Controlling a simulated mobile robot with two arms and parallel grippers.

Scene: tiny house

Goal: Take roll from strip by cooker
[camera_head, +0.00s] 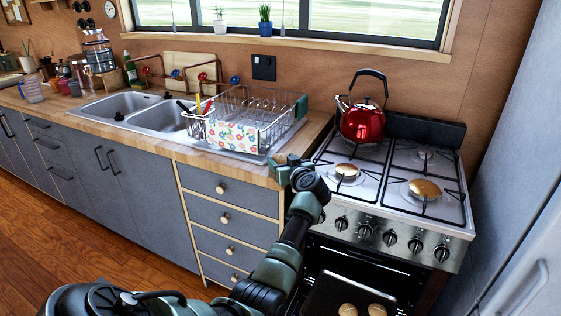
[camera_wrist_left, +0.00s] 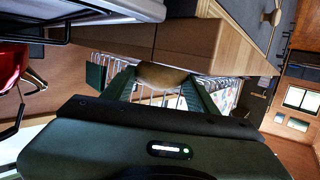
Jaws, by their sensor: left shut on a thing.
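My left gripper (camera_head: 292,167) is over the strip of wooden counter (camera_head: 262,168) beside the cooker (camera_head: 400,222). In the left wrist view its two green fingers are closed on a brown, rounded roll (camera_wrist_left: 160,76). The roll is small and mostly hidden by the gripper in the head view. I cannot tell whether it still touches the counter. The counter edge shows just beyond the fingers in the wrist view (camera_wrist_left: 185,42). My right gripper is not in view.
A dish rack (camera_head: 250,115) stands left of the gripper, by the double sink (camera_head: 135,112). A red kettle (camera_head: 362,122) stands on the back left burner. Below, the oven is open, with rolls (camera_head: 348,309) on a dark tray (camera_head: 325,290). A tall grey unit (camera_head: 520,150) bounds the right.

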